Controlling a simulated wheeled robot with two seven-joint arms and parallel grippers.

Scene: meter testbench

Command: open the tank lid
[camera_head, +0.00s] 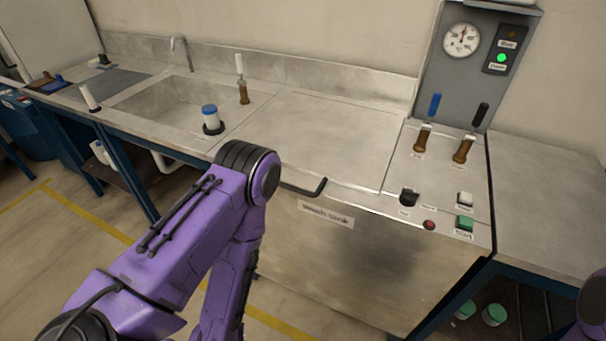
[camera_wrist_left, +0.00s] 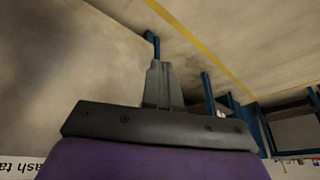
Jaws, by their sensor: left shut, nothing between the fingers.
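The tank lid (camera_head: 315,135) is a flat steel plate lying level with the bench top, closed. A black bar handle (camera_head: 307,189) sticks out at its front edge, partly hidden by my left arm. Below it, the tank front carries a white label (camera_head: 326,213); part of this label shows upside down in the left wrist view (camera_wrist_left: 22,168). My left gripper (camera_wrist_left: 162,70) is shut and empty, near the tank front and apart from the handle. In the head view, it is hidden behind or below my purple arm. My right gripper is out of view.
A control panel (camera_head: 440,185) with levers, a knob and buttons lies right of the lid. A gauge box (camera_head: 465,65) stands behind it with a green light lit. The lid top is clear.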

